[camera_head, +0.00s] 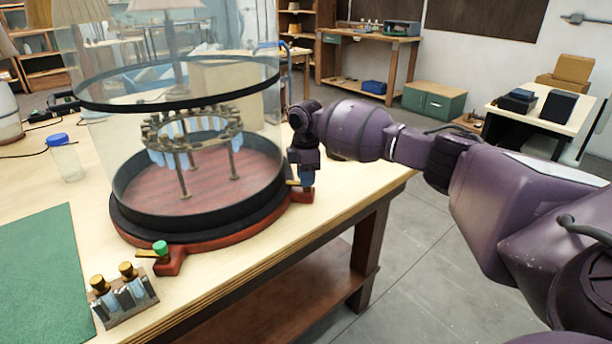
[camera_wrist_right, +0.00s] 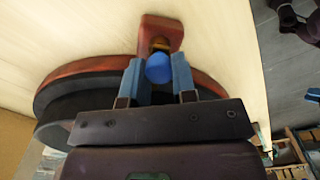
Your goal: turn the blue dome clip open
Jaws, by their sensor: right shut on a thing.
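The blue dome clip shows in the right wrist view as a round blue knob (camera_wrist_right: 158,69) with a brass part, on a red lug (camera_wrist_right: 160,33) of the dome base. My right gripper (camera_head: 306,181) is shut on it, with one finger on each side of the knob. In the head view the fingers hide the blue knob; a brass tab and the red lug (camera_head: 303,196) show there. The glass dome (camera_head: 100,65) with its black band stands on the round base (camera_head: 200,240). A green clip (camera_head: 160,247) sits on the base's near lug. My left gripper is out of view.
A metal ring on posts (camera_head: 190,130) stands inside the dome. A small rack with brass-topped pieces (camera_head: 124,293) and a green mat (camera_head: 40,275) lie at the front left. A blue-capped jar (camera_head: 65,160) is left of the dome. The bench edge runs close to the clip.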

